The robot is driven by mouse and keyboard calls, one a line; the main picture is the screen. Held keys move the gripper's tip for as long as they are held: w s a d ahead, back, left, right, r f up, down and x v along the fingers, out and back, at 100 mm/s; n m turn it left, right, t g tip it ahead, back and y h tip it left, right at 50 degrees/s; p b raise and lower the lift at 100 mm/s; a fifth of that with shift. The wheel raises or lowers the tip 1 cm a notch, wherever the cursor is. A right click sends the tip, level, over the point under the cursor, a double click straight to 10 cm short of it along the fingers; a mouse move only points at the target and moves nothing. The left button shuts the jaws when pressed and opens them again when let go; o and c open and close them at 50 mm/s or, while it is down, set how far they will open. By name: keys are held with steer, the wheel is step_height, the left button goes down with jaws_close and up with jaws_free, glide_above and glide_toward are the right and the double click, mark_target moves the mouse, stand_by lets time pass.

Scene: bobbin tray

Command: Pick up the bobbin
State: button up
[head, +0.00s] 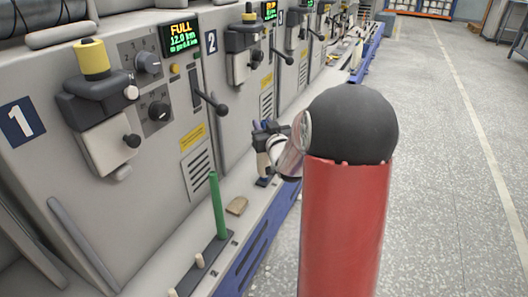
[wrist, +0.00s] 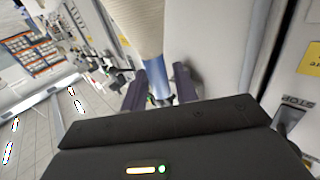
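The bobbin, cream wound yarn (wrist: 137,28) on a blue-grey tube (wrist: 157,80), shows at the top centre of the wrist view. The tube end sits between the two dark fingers of my gripper (wrist: 160,88). The fingers are close on both sides of the tube; whether both touch it is not clear. My arm hides part of this area.
The grey machine carries a station 1 plate (head: 21,121), a FULL display (head: 181,35) and a black lever (head: 210,102). The floor (head: 450,190) at right is clear.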

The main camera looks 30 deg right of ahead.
jaws_close()
steer(key=shift+r, duration=0.15)
